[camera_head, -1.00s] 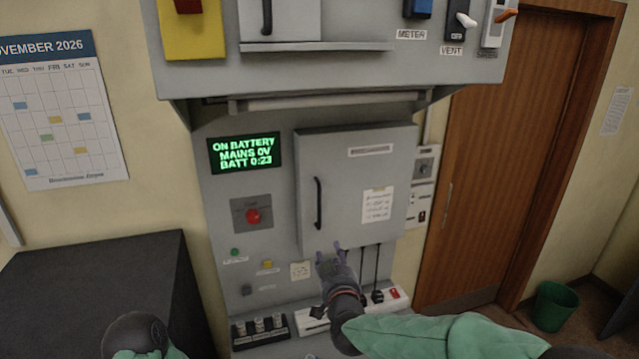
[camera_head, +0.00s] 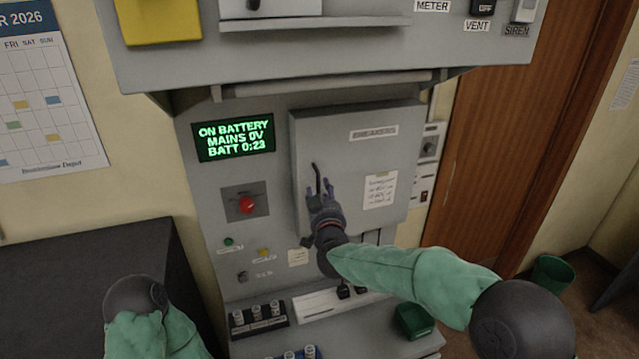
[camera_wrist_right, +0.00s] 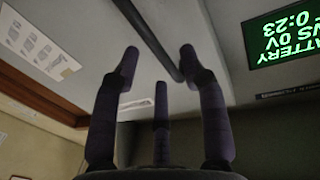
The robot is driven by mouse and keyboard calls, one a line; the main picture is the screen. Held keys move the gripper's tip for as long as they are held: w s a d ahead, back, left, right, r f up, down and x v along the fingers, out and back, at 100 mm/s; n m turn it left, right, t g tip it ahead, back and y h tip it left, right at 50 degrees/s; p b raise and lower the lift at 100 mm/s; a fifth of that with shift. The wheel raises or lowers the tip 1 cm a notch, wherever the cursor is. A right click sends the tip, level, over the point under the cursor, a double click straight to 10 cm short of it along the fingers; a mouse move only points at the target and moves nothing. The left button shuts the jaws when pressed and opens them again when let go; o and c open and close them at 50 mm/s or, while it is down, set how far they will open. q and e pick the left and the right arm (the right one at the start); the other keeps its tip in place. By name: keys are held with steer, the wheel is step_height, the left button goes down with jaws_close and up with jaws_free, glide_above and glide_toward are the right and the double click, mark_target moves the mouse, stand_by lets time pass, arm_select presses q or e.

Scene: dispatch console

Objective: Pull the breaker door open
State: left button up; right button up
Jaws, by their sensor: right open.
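The breaker door (camera_head: 345,150) is a grey panel labelled "BREAKERS" and sits shut on the console. Its black vertical bar handle (camera_head: 316,175) is near the door's left edge; the lower part is hidden by my right gripper (camera_head: 322,198). In the right wrist view the handle (camera_wrist_right: 148,35) runs diagonally between the spread fingertips of the gripper (camera_wrist_right: 158,62). The fingers are open and not closed on the bar; I cannot tell whether they touch it. My left gripper is out of view; only part of the left arm shows at lower left.
A green-lit display (camera_head: 234,139) and a red knob (camera_head: 246,204) are left of the door. An overhead cabinet (camera_head: 300,55) juts out above. Below are a shelf with sockets (camera_head: 258,318) and a green box (camera_head: 414,320). A wooden door (camera_head: 495,150) is at right.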

steer(key=w, duration=0.3)
steer(key=shift+w+a+p, duration=0.2)
steer(key=shift+w+p, duration=0.1)
jaws_close()
